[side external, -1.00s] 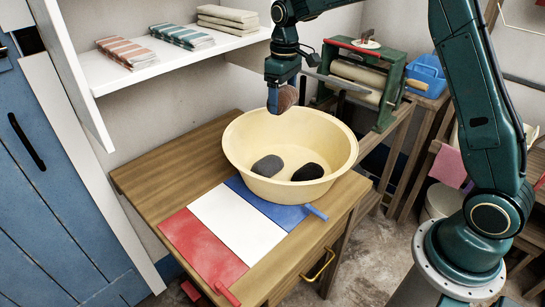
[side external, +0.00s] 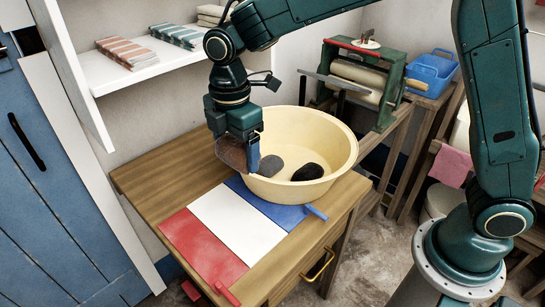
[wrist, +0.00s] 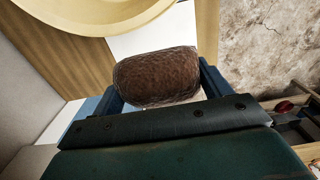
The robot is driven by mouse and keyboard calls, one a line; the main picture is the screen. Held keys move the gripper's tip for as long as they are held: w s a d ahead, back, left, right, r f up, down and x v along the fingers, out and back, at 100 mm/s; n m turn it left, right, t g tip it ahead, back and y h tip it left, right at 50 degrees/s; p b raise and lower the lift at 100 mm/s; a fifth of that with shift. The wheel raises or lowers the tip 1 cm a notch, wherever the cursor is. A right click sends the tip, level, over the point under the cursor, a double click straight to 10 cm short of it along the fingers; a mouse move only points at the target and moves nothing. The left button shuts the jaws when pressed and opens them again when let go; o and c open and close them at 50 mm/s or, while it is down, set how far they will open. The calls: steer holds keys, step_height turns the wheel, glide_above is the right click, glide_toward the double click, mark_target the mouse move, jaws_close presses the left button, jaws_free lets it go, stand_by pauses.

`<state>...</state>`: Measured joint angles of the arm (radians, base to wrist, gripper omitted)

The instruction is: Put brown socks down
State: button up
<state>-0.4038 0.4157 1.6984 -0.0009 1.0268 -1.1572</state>
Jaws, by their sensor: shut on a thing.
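The brown socks (side external: 229,153) are a rolled bundle in my gripper (side external: 243,162). My gripper is shut on them and holds them beside the left rim of the cream basin (side external: 338,150), above the table. In the wrist view the brown bundle (wrist: 157,77) sits between the two blue fingers. A grey bundle (side external: 271,164) and a black bundle (side external: 307,172) lie in the basin. A mat with red (side external: 203,248), white (side external: 237,222) and blue (side external: 268,206) panels lies bare in front. The gripper hides part of the basin's left rim.
The wooden table (side external: 160,180) is clear left of the basin. A white shelf (side external: 120,80) with folded cloths hangs above. A green wringer (side external: 362,80) and a blue basket (side external: 432,72) stand at the back right. A blue door (side external: 55,200) is at the left.

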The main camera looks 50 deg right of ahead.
glide_above(244, 224)
step_height(244, 224, down, 16)
steer(key=shift+r, duration=0.15)
stand_by(0.5)
steer(key=shift+f, duration=2.15)
steer(key=shift+f, duration=0.15)
steer(key=o, duration=1)
step_height(244, 224, up, 12)
steer(key=shift+r, duration=0.2)
